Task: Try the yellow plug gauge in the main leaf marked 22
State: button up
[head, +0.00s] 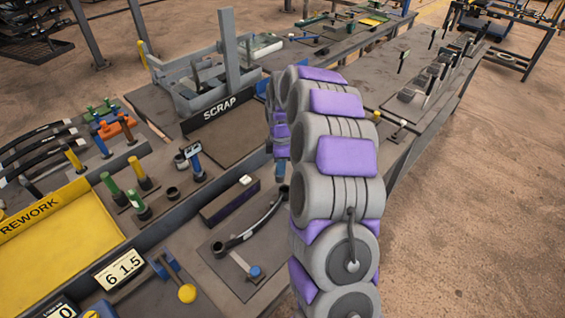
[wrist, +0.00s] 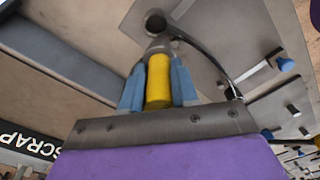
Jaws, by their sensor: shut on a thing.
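My gripper (wrist: 157,80) is shut on the yellow plug gauge (wrist: 158,84), its blue fingers on either side of the yellow handle. The gauge's grey end points toward the eye of a dark curved leaf (wrist: 202,58). The eye's dark hole shows just beyond that end; I cannot tell whether the two touch, but the hole looks empty. In the head view the leaf (head: 262,222) lies on a grey plate on the bench, its far eye beside my gripper (head: 281,172). My arm hides the held gauge there. No 22 mark is readable.
A blue-knobbed clamp (head: 254,271) stands beside the leaf. A dark purple-faced block (head: 228,203) lies behind it.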

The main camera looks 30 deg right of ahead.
jog(key=f, duration=0.1)
jog(key=d+f+b, duration=0.1)
jog(key=f, duration=0.3)
jog(key=shift+d, duration=0.3)
jog(key=shift+a+f, duration=0.2)
jog(key=shift+a, duration=0.2)
jog(key=shift+d+f, duration=0.1)
jog(key=shift+d, duration=0.2)
dwell(1.0)
jog(key=shift+d, duration=0.1)
jog(key=shift+d+p, duration=0.3)
jog(key=shift+d, duration=0.15)
